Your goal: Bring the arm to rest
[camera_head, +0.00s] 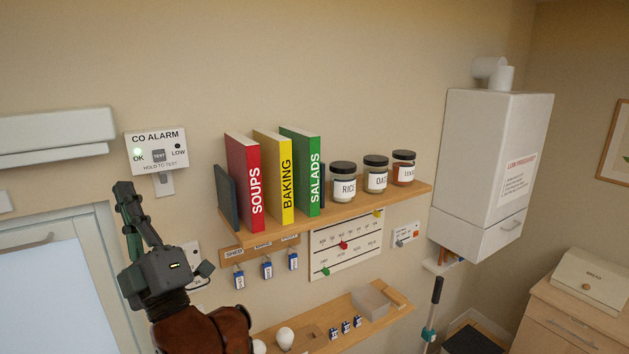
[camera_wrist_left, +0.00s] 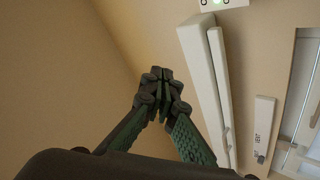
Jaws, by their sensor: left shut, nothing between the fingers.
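My left gripper (camera_head: 126,190) points upward at the left of the head view, its arm rising from the bottom edge. Its fingers are together and hold nothing. In the left wrist view its fingertips (camera_wrist_left: 157,76) meet in the middle, against bare wall. In the head view the fingertips are just left of and below the white CO alarm (camera_head: 157,139), which has a green light by OK; I cannot tell how far apart they are in depth. My right gripper is not in view.
A wooden shelf (camera_head: 378,208) with books and jars sticks out right of my gripper. A lower shelf (camera_head: 375,325) holds small items. A white boiler (camera_head: 494,160) hangs at right. A long white wall unit (camera_head: 55,135) is at left, also in the left wrist view (camera_wrist_left: 202,85).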

